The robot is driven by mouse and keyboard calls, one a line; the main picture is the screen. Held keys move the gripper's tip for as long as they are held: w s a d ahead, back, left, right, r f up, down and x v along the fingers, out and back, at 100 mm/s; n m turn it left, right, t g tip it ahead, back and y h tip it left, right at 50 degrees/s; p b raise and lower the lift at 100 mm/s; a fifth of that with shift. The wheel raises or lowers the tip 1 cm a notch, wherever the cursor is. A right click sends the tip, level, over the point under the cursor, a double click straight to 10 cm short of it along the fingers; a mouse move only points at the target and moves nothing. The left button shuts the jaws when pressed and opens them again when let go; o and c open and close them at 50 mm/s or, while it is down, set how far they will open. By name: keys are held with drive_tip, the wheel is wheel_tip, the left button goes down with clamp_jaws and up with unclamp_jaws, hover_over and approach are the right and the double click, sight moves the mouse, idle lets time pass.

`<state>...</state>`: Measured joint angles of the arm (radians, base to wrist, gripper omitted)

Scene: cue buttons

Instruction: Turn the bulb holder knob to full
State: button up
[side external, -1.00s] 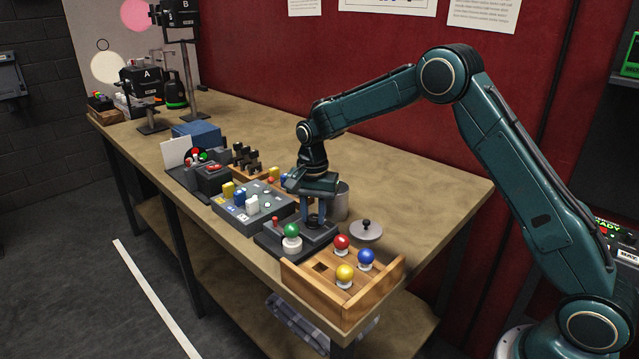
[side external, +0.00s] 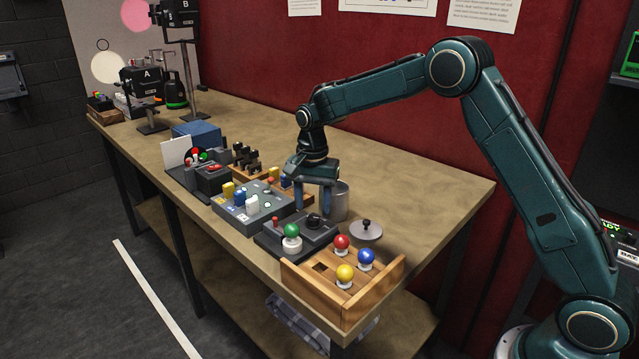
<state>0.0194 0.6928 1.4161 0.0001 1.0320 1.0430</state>
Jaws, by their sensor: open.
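The bulb holder (side external: 290,240) is a dark base near the bench's front edge. A green bulb (side external: 291,230) sits on its white socket at the front. A black knob (side external: 313,221) is on top of the base at the back right, and a small red-tipped lever (side external: 275,221) is at the left. My gripper (side external: 313,209) points down above and just behind the knob. Its two fingers are apart with nothing between them. How far the fingertips are from the knob is hard to tell, and the knob's setting is too small to read.
A wooden tray (side external: 318,294) with red, yellow and blue bulbs stands in front. A metal pot (side external: 340,203) is close behind my gripper, with its lid (side external: 366,230) to the right. A grey block panel (side external: 250,215) is at left. The bench's right back is clear.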

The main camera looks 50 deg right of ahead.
sight(315, 219)
wheel_tip(315, 219, up, 10)
drive_tip(key=shift+r, duration=0.25)
idle(0.5)
drive_tip(key=s+r+n+t, duration=0.1)
drive_tip(key=s+r+n, duration=0.3)
drive_tip(key=s, duration=0.5)
drive_tip(key=s+r+n+t, duration=0.2)
drive_tip(key=s+r, duration=0.4)
drive_tip(key=s, duration=0.2)
drive_tip(key=s+f+n+t, duration=0.1)
drive_tip(key=s+f+n, duration=0.1)
drive_tip(key=s, duration=0.7)
drive_tip(key=s+a+f+n+t, duration=0.1)
drive_tip(key=s+f+n, duration=0.2)
drive_tip(key=s, duration=0.7)
drive_tip(key=shift+n+t, duration=0.3)
drive_tip(key=shift+n, duration=0.3)
drive_tip(key=shift+r, duration=0.1)
